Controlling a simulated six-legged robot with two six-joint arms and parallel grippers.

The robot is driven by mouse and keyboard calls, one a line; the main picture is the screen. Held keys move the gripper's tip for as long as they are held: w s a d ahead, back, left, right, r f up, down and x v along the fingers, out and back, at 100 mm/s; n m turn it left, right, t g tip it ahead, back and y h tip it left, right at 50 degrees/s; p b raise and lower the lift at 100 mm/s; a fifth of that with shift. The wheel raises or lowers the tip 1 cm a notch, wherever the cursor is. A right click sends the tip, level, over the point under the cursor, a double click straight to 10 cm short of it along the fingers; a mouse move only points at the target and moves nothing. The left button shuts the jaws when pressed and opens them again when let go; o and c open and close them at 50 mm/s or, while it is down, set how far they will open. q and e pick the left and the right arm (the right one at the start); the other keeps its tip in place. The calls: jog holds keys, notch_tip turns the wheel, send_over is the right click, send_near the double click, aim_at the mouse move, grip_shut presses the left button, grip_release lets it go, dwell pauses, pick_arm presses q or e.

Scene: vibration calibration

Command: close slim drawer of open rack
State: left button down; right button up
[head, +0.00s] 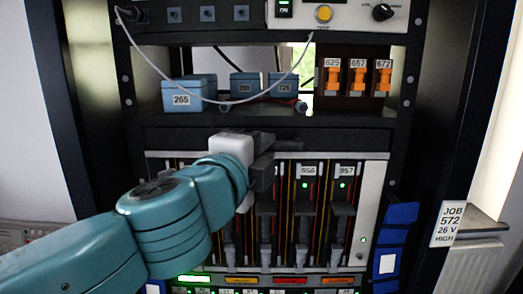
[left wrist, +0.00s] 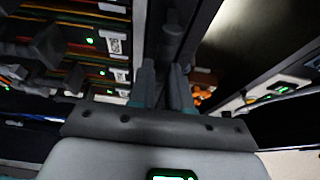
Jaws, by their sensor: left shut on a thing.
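The open rack (head: 402,110) stands upright in front of me in the head view. Its slim drawer (head: 345,139) is a dark, low front between the shelf of blue boxes and the card bay. How far it stands out is hard to tell. My left gripper (head: 275,147) is at the drawer front, left of its middle, and hides part of it. In the left wrist view the two fingers (left wrist: 163,88) are shut on a dark edge between them, which looks like the drawer front. My right gripper is in neither view.
Below is a card bay (head: 374,210) with cables and green lights. Above are blue boxes (head: 183,95), orange switches (head: 358,76) and a hanging grey cable (head: 150,62). A blue holder (head: 400,215) and a job tag (head: 451,224) are at the right.

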pick_arm(q)
jog(key=c, duration=1.3)
grip_release()
jog(key=shift+a+r, duration=0.1)
jog(key=shift+o, duration=1.2)
jog(key=shift+w, duration=0.15)
jog(key=b+v, duration=0.3)
jog(key=v, duration=1.3)
jog(key=w+d+f+n+g+y, duration=0.1)
jog(key=w+d+f+g, duration=0.25)
jog(key=f, duration=0.65)
jog(key=w+d+f+n+g, duration=0.1)
jog(key=w+d+f+g, duration=0.2)
jog(key=f, duration=0.6)
notch_tip(320, 180, down, 22)
jog(key=w+a+n+g+y, duration=0.1)
jog(key=w+n+g, duration=0.2)
jog(key=n, duration=0.3)
jog(key=s+a+f+n+g, duration=0.2)
jog(key=s+a+f+n, duration=0.15)
jog(key=f, duration=0.55)
jog(key=s+a+f+n+g, duration=0.25)
jog(key=f+n, duration=0.25)
jog(key=f, duration=0.5)
jog(key=s+a+f+n+g+y, duration=0.1)
jog(key=s+a+f+n, duration=0.3)
jog(key=s+f+n, duration=0.4)
jog(key=s+f+g+b, duration=0.1)
jog(key=s+f, duration=0.3)
jog(key=shift+f, duration=0.2)
